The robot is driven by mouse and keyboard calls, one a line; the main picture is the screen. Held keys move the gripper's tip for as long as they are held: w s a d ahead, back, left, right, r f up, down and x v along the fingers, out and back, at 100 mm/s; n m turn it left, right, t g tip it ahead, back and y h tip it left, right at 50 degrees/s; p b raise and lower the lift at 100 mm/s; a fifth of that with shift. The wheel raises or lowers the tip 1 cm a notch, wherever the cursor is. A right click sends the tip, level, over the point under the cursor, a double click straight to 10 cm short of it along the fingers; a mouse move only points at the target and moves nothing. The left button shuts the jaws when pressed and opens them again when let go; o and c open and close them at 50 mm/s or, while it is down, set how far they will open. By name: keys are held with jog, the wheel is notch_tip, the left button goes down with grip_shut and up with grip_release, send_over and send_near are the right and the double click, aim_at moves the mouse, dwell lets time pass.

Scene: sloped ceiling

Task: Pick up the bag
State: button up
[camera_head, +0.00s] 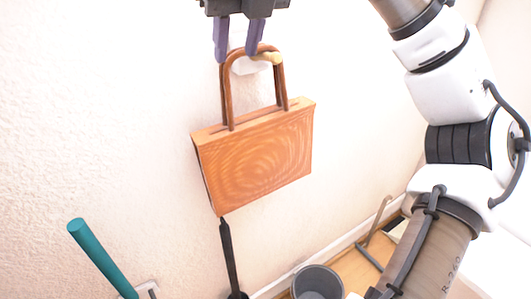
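The bag (256,160) is orange-brown with a wood-grain look and a brown looped handle (227,95). It hangs slightly tilted against the wall, with its handle over a tan peg (268,58) on a white mount. My gripper (237,56) is at the top of the picture, pointing down at the top of the handle. Its two purple fingers are apart. The right finger overlaps the handle's top in the picture, and the left finger is just left of it. I cannot tell whether either touches the handle.
A teal rod (100,258) stands at lower left, and a thin black pole (229,258) is below the bag. A grey bin (317,283) is on the floor at bottom centre, with a bent rod (372,235) near the wall. The wall left of the bag is clear.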

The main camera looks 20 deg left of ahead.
jog(key=x, duration=0.4)
send_over(235, 130)
jog(key=shift+f, duration=2.7)
grip_shut()
jog(key=shift+r, duration=0.15)
